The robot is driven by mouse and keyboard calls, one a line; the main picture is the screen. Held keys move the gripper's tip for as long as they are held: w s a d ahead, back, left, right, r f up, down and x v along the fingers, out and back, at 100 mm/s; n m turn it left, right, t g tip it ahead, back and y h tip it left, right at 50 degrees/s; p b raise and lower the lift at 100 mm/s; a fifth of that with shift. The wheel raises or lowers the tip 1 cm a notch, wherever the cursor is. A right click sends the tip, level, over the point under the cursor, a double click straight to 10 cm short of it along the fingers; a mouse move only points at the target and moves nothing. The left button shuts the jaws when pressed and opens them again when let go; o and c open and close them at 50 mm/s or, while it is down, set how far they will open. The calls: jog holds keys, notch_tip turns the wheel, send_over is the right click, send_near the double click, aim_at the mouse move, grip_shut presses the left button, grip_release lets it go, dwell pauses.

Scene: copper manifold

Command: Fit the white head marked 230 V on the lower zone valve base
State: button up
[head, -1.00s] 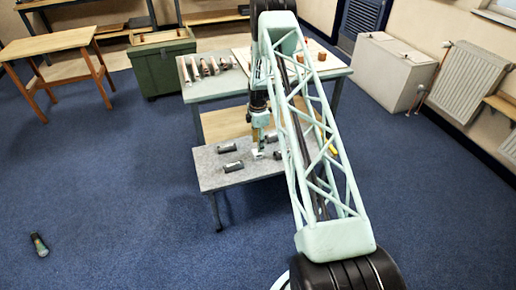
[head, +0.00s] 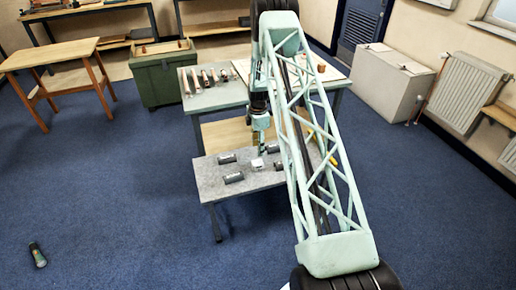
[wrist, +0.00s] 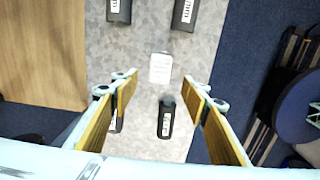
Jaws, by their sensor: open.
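A small white head (wrist: 160,68) lies on the grey speckled bench top (wrist: 140,45); its printed marking is too small to read. It also shows in the head view (head: 257,163), just below my gripper (head: 262,150). In the wrist view my gripper (wrist: 160,80) is open and empty, with its yellow-lined fingers on either side of the white head and clear of it. I cannot make out the lower zone valve base; my arm covers much of the rear table in the head view.
Behind stands a table (head: 215,97) with copper-coloured pieces (head: 320,68). A dark bottle-like object (head: 38,255) lies on the open blue floor.

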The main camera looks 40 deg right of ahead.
jog(key=a+r+m, duration=0.2)
jog(key=a+r, duration=0.4)
jog(key=r, duration=0.7)
jog(key=a+r+m, duration=0.1)
jog(key=a+r, duration=0.5)
jog(key=r, duration=0.7)
jog(key=s+a+r+m+t, duration=0.1)
jog(key=s+a+r, duration=0.2)
jog(key=a+r, duration=0.35)
jog(key=s+a+r+m, duration=0.1)
jog(key=s+a+r, duration=0.3)
jog(key=r, duration=0.5)
jog(key=s+a+r+m+t, duration=0.1)
jog(key=s+a+r, duration=0.2)
jog(key=a+r, duration=0.3)
jog(key=s+a+r+m+t, duration=0.1)
jog(key=s+a+r+m, duration=0.1)
jog(key=s+a+r, duration=0.6)
jog(key=s+a+r+m, duration=0.25)
jog(key=s+r, duration=0.35)
jog(key=s, duration=0.4)
jog(key=s+a+m, duration=0.1)
jog(key=s+a, duration=0.3)
jog(key=s, duration=0.7)
jog(key=s+a+m, duration=0.2)
jog(key=s+a, duration=0.2)
jog(key=s, duration=0.8)
jog(key=shift+f+t, duration=0.25)
jog(key=shift+t, duration=0.15)
